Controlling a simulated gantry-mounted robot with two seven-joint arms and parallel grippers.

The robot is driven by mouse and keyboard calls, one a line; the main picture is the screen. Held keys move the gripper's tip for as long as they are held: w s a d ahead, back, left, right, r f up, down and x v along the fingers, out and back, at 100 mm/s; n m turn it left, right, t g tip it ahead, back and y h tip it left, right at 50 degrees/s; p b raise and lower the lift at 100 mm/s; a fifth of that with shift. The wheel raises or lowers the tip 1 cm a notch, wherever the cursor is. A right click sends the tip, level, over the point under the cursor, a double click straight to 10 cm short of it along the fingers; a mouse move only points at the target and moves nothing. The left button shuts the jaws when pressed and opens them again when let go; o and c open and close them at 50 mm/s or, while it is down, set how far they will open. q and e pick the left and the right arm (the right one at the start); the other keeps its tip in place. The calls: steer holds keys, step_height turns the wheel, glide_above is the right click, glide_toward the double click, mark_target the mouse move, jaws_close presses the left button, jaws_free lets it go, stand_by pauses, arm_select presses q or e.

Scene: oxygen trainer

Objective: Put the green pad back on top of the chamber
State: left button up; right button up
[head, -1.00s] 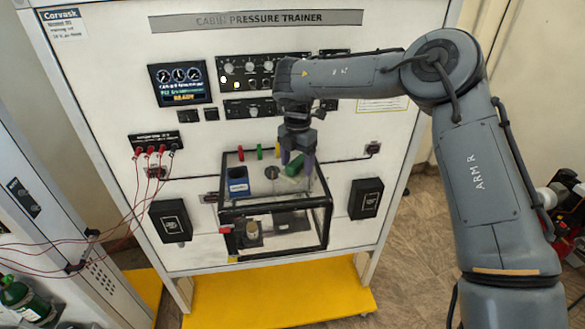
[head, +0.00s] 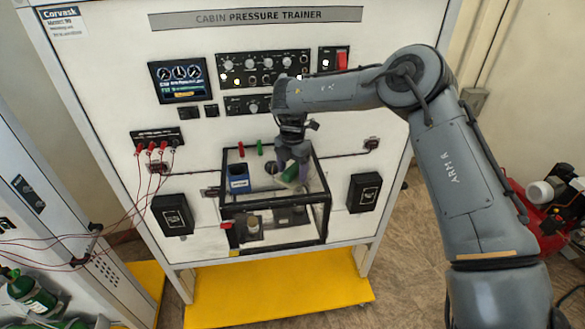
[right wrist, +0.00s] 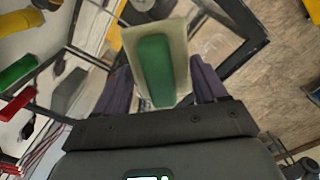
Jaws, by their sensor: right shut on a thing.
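The chamber (head: 322,219) is a clear box with a black frame on the front of the white trainer panel. The green pad (head: 290,174), a green block on a pale plate, is at the chamber's top right part. My right gripper (head: 293,168) is shut on it from above. In the right wrist view, the green pad (right wrist: 156,70) sits between the two purple fingers of the right gripper (right wrist: 158,88). I cannot tell whether its plate touches the chamber top. My left gripper is not in view.
A blue container (head: 238,180) stands at the chamber's left. Red (head: 241,150) and green (head: 260,148) pegs stick up behind it. Black boxes (head: 172,217) and (head: 364,193) flank the chamber. Red cables (head: 120,200) hang at left. A yellow base (head: 275,295) lies below.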

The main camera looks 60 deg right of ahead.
mark_target(292, 168)
steer(key=shift+f, duration=0.1)
steer(key=o, duration=0.5)
steer(key=shift+f, duration=0.1)
steer(key=o, duration=0.4)
steer(key=shift+o, duration=0.2)
steer(key=shift+r, duration=0.2)
step_height(292, 168, up, 7)
steer(key=shift+b, duration=1.2)
step_height(292, 168, up, 5)
steer(key=shift+r+p, duration=0.1)
steer(key=shift+p, duration=0.3)
